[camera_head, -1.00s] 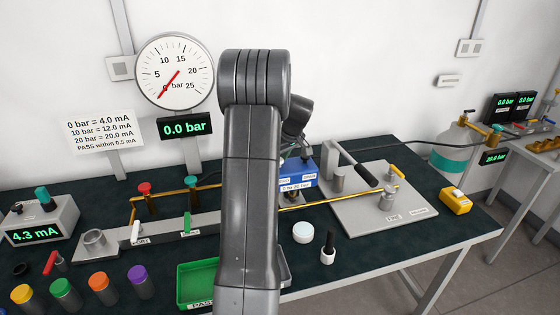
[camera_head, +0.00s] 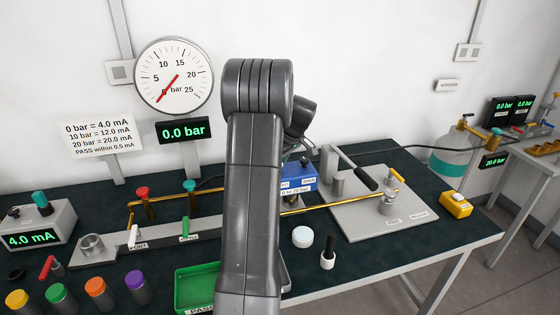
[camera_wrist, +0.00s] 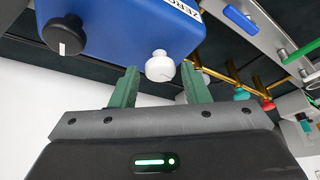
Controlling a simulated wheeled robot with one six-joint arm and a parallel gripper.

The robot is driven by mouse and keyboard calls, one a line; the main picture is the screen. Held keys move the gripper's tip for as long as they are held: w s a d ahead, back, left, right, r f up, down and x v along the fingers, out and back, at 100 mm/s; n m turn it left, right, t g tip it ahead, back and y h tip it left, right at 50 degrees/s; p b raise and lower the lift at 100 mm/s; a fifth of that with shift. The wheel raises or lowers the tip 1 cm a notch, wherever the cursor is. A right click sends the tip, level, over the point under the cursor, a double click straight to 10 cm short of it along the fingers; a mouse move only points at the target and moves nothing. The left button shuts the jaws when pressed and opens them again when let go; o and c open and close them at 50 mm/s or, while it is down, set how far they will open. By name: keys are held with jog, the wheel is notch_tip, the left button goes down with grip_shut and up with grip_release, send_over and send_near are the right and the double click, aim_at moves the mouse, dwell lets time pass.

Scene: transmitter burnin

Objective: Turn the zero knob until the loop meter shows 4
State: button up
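The loop meter (camera_head: 32,239) is a grey box at the left of the bench, and its green digits read 4.0 mA. The blue transmitter (camera_head: 298,186) is partly hidden behind my arm in the head view. In the wrist view the transmitter (camera_wrist: 120,30) fills the top. A white knob (camera_wrist: 160,68) sticks out of it near the ZERO label (camera_wrist: 187,10), and a black knob (camera_wrist: 64,36) sits to its left. My gripper (camera_wrist: 160,75) is open, with its green fingers either side of the white knob and gaps showing. It is hidden in the head view.
The wall gauge (camera_head: 174,76) points at 0, and the display (camera_head: 185,130) reads 0.0 bar. A hand pump plate (camera_head: 380,225), a green tray (camera_head: 195,285), several coloured-cap jars and brass valves crowd the bench. A white cap (camera_head: 302,237) and small bottle (camera_head: 327,260) stand near the front.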

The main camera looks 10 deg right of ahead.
jog(key=shift+o, duration=0.6)
jog(key=b+v, duration=0.1)
jog(key=v, duration=1.2)
jog(key=shift+s+r, duration=0.15)
jog(key=shift+r, duration=0.2)
jog(key=p+x, duration=0.1)
jog(key=x, duration=1.2)
jog(key=shift+f, duration=0.4)
jog(key=shift+r, duration=0.1)
